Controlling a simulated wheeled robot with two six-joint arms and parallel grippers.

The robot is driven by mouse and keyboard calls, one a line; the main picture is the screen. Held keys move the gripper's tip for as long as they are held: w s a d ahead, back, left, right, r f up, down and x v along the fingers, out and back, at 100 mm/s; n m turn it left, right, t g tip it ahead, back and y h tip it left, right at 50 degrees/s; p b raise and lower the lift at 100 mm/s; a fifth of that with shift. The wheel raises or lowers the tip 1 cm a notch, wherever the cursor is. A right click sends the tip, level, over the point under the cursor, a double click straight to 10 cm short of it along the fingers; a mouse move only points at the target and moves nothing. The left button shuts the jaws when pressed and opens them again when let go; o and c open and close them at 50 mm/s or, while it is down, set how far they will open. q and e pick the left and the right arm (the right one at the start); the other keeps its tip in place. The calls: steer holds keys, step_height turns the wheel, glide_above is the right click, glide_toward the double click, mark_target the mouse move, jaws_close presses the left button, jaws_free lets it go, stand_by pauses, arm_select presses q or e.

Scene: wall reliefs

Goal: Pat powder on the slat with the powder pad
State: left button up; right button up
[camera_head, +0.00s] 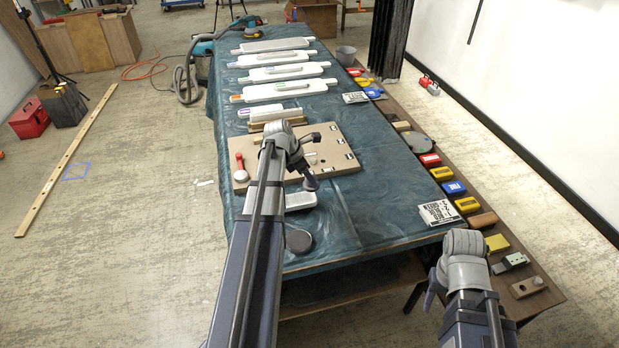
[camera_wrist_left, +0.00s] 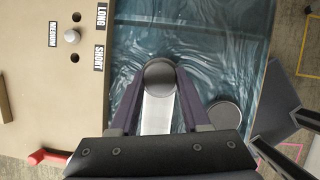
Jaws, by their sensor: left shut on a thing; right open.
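My left gripper (camera_head: 311,183) is over the near part of the table, by the near edge of a tan board. In the left wrist view its fingers (camera_wrist_left: 159,85) are shut on a dark round thing, which I take to be the powder pad (camera_wrist_left: 160,72). The pad is mostly hidden in the head view. A white slat (camera_head: 300,200) lies on the blue cloth below this gripper, and it also shows behind the pad in the wrist view (camera_wrist_left: 157,112). I cannot tell whether pad and slat touch. My right gripper (camera_head: 432,290) is open, off the table's near right corner.
A dark disc (camera_head: 299,240) lies on the cloth nearer me. The tan board (camera_head: 325,150) carries a red-handled tool (camera_head: 240,162) and labelled holes. Several white slats (camera_head: 278,90) lie farther back. Coloured blocks (camera_head: 454,188) line the right-hand shelf. Clear cloth (camera_head: 375,205) lies right of the slat.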

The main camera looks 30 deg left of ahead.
arm_select(q)
steer(key=shift+r, duration=0.6)
arm_select(e)
steer(key=shift+r, duration=0.6)
arm_select(q)
step_height(320, 180, up, 3)
steer(key=p, duration=0.3)
steer(key=shift+r+p, duration=0.1)
steer(key=shift+p, duration=0.25)
arm_select(e)
step_height(320, 180, up, 3)
